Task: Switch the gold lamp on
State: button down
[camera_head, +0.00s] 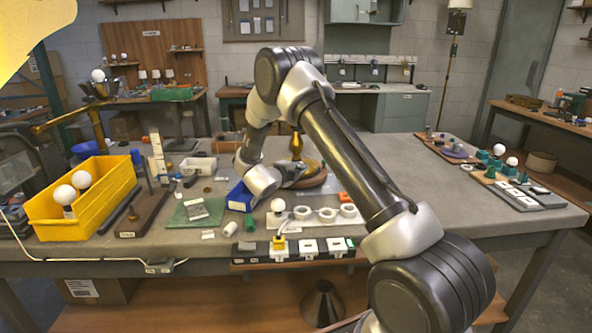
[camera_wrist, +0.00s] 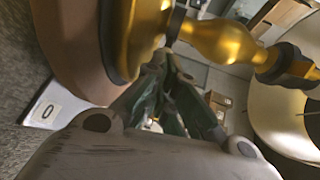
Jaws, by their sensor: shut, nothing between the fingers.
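The gold lamp (camera_head: 297,146) stands on the bench behind my arm, on a round brown base (camera_head: 316,181). In the wrist view its gold stem (camera_wrist: 225,42) crosses the top, with the brown base (camera_wrist: 72,45) at upper left. A pale, rounded shade-like part (camera_wrist: 285,118) fills the right edge. My gripper (camera_wrist: 163,68) is shut and empty, its fingertips close to where the stem meets the base. I cannot tell whether they touch. In the head view my gripper (camera_head: 300,172) is low beside the lamp, partly hidden. No switch is clearly visible.
A label marked 0 (camera_wrist: 44,110) lies beside the base. A blue bin (camera_head: 240,197) stands left of my wrist. White rings (camera_head: 326,214) and a bulb (camera_head: 278,205) sit in front. A yellow bin (camera_head: 85,205) with bulbs is at far left.

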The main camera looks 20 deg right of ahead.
aim_at(315, 170)
jog(key=shift+d, duration=0.45)
dwell(0.5)
jog(key=shift+s+d, duration=0.1)
jog(key=shift+d+r+n+t+y, duration=0.1)
jog(key=shift+d+n+t+y, duration=0.2)
jog(key=shift+d+n+t, duration=0.2)
jog(key=n+t+y, duration=0.1)
jog(key=d+n+y, duration=0.1)
jog(key=n+t+y, duration=0.1)
jog(key=shift+s+d+t, duration=0.2)
jog(key=shift+d+t, duration=0.05)
jog(key=shift+t, duration=0.05)
jog(key=d+n+y, duration=0.1)
jog(key=d+n+t+y, duration=0.1)
jog(key=y, duration=0.1)
jog(key=shift+w+n+t+y, duration=0.2)
jog(key=shift+n+t+y, duration=0.1)
jog(key=shift+n, duration=0.1)
jog(key=n+y, duration=0.1)
jog(key=w+d+n+y, duration=0.1)
jog(key=y, duration=0.1)
jog(key=shift+d+t, duration=0.25)
jog(key=shift+t, duration=0.05)
jog(key=shift+w+d+n+y, duration=0.1)
jog(key=shift+w+n+y, duration=0.05)
jog(key=shift+n+y, duration=0.2)
